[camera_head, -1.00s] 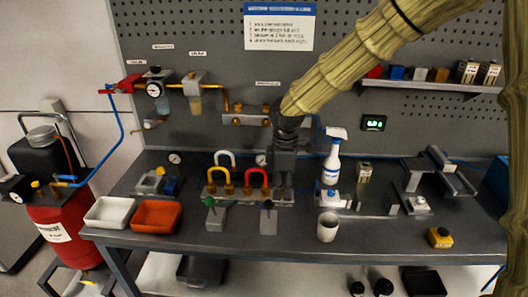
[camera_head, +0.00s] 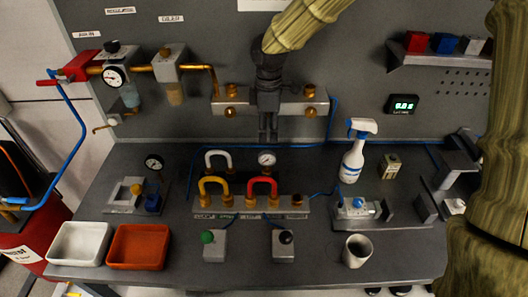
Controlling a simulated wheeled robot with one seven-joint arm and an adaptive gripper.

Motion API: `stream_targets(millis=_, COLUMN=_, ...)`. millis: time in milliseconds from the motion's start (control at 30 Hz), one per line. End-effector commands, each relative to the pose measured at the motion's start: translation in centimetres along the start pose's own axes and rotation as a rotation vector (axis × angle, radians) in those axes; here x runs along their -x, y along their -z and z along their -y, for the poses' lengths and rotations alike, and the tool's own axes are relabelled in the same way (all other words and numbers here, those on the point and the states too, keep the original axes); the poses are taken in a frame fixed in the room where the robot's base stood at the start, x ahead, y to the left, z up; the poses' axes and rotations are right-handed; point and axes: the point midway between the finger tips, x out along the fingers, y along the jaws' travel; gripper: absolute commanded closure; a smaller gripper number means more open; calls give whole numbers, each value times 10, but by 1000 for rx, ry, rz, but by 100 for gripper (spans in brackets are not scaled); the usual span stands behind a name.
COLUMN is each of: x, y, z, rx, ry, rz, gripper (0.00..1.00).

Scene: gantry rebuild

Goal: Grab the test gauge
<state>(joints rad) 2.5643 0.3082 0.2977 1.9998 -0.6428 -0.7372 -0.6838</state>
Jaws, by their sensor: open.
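Three round white-faced gauges show, and I cannot tell by label which is the test gauge. One small gauge (camera_head: 267,159) stands at the back of the bench, behind the block with the yellow and red looped handles. A second, dark-rimmed gauge (camera_head: 154,162) is at the bench's left rear. A third, the wall gauge (camera_head: 113,76), is fitted to the pipework at upper left. My gripper (camera_head: 268,136) points down in front of the wall manifold, open and empty. In the picture its fingertips are just above the small back gauge; their distance in depth is unclear.
The handled block (camera_head: 225,205) has a yellow handle (camera_head: 213,187) and a red handle (camera_head: 262,187). A spray bottle (camera_head: 353,155) and a cup (camera_head: 357,251) stand to the right. White (camera_head: 80,262) and orange (camera_head: 138,264) trays sit front left. The wall manifold (camera_head: 305,107) is behind my gripper.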

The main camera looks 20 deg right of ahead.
Motion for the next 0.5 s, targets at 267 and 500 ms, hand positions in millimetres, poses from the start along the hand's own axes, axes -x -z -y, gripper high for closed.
stream_targets(millis=267, x=-27, y=3, z=-2, rx=5, ry=6, rz=3, gripper=54)
stream_targets(millis=500, x=-52, y=5, z=-2, rx=8, ry=4, rz=2, gripper=54)
